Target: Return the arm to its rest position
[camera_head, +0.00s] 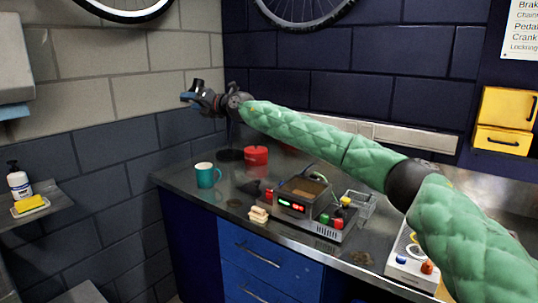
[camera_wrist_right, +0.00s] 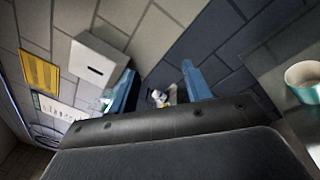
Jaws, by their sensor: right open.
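My right arm, in a green quilted sleeve, reaches in from the lower right in the head view. It stretches over the metal bench (camera_head: 180,181) toward the left wall. My right gripper (camera_head: 190,96) is up above the bench's far left corner, near the wall and clear of the objects below. In the right wrist view its two blue fingers (camera_wrist_right: 157,88) stand apart with nothing held between them. My left gripper is in neither view.
A teal mug (camera_head: 206,176), a red pot (camera_head: 256,156), a device with lit displays (camera_head: 298,205) and a control box (camera_head: 408,262) stand on the bench. A shelf (camera_head: 42,209) with a bottle (camera_head: 19,185) and yellow sponge (camera_head: 31,203) is at left. Yellow bins (camera_head: 504,108) hang right.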

